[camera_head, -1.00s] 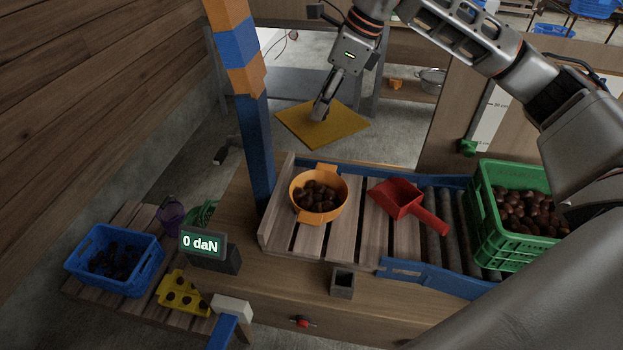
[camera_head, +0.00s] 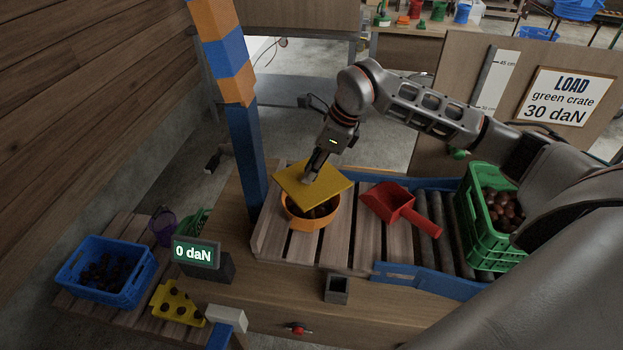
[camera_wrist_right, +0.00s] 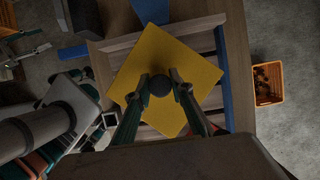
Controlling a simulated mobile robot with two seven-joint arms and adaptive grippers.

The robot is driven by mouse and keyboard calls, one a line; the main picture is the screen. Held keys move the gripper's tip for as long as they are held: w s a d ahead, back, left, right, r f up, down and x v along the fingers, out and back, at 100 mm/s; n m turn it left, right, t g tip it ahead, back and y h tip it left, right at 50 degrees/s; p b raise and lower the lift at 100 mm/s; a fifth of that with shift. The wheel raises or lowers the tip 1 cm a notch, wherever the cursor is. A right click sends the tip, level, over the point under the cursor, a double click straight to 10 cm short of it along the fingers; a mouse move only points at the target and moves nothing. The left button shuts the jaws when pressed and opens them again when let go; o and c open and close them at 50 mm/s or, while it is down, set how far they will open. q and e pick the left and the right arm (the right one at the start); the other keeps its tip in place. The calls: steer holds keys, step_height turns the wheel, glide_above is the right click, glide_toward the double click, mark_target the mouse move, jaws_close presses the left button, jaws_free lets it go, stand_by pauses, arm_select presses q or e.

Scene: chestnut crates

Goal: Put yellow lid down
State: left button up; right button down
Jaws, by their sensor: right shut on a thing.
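The square yellow lid (camera_head: 330,184) is over the back part of the orange bowl (camera_head: 312,223), which holds chestnuts (camera_head: 322,211). The bowl's front rim and some chestnuts show below the lid's edge. I cannot tell whether the lid touches the rim. My right gripper (camera_head: 312,177) is shut on the lid's knob from above. In the right wrist view, the fingers of my right gripper (camera_wrist_right: 160,87) close around the dark round knob, and the lid (camera_wrist_right: 165,58) hides the bowl. My left gripper is not in view.
A red scoop (camera_head: 390,202) lies right of the bowl on the slatted bench. A green crate (camera_head: 482,240) of chestnuts stands on the rollers. A blue post (camera_head: 247,150) rises left of the bowl. The display (camera_head: 196,253) reads 0 daN. A blue crate (camera_head: 128,293) stands lower left.

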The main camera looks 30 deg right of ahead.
step_height(320, 180, down, 4)
steer(key=shift+r, duration=0.15)
steer(key=shift+f, duration=0.35)
steer(key=shift+f, duration=0.15)
steer(key=c, duration=1.8)
jaws_free()
steer(key=shift+o, duration=0.2)
